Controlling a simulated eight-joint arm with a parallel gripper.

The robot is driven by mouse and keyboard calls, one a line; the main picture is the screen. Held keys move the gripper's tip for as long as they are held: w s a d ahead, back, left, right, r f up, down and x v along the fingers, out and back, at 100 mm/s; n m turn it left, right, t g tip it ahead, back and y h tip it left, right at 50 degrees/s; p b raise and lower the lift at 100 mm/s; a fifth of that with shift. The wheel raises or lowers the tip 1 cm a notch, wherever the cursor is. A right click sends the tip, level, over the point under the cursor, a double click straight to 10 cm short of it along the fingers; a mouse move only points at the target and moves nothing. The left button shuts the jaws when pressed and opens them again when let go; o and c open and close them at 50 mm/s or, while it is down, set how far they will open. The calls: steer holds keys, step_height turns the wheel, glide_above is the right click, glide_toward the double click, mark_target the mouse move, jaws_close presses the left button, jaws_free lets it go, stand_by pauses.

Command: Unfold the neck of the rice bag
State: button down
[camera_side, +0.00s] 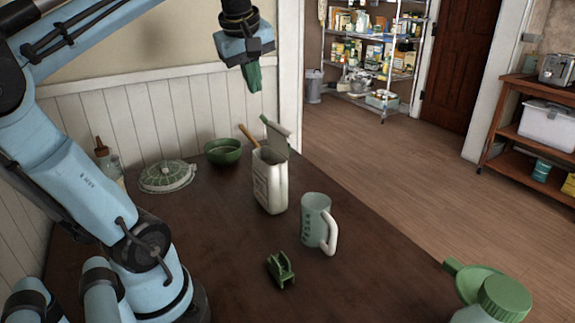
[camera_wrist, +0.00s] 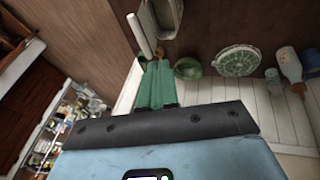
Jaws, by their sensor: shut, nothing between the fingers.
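The rice bag (camera_side: 268,185) is a pale, boxy bag with dark print, standing upright on the dark table. Its top looks open, and a pale flap (camera_side: 275,138) with a rolled-looking upper edge stands up along its right and back side. In the wrist view the bag (camera_wrist: 168,14) is at the top edge, partly cut off, with the flap's pale bar (camera_wrist: 139,36) beside it. My gripper (camera_side: 254,86) hangs above and slightly left of the bag, apart from it. Its green fingers (camera_wrist: 157,68) are together and empty.
A mug (camera_side: 316,222) stands right of the bag, with a green clip-like piece (camera_side: 281,270) in front. A green bowl (camera_side: 223,151), a patterned lid (camera_side: 168,177) and a bottle (camera_side: 107,162) stand by the wall. A green-lidded jar (camera_side: 503,298) is at the near right.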

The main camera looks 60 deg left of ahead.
steer(key=s, duration=0.1)
steer(key=t, duration=0.1)
glide_toward(275, 130)
step_height(275, 130, down, 3)
steer(key=s+a, duration=0.1)
steer(key=s, duration=0.1)
steer(key=shift+y, duration=0.4)
steer(key=shift+w+a+f, duration=0.1)
steer(key=shift+w+f, duration=0.25)
steer(key=shift+w, duration=0.3)
steer(key=shift+w+a+f, duration=0.1)
steer(key=shift+w+f, duration=0.3)
steer(key=shift+w, duration=0.25)
steer(key=shift+w+a+f, duration=0.1)
steer(key=shift+w+f, duration=0.25)
steer(key=shift+w, duration=0.25)
steer(key=shift+w, duration=0.1)
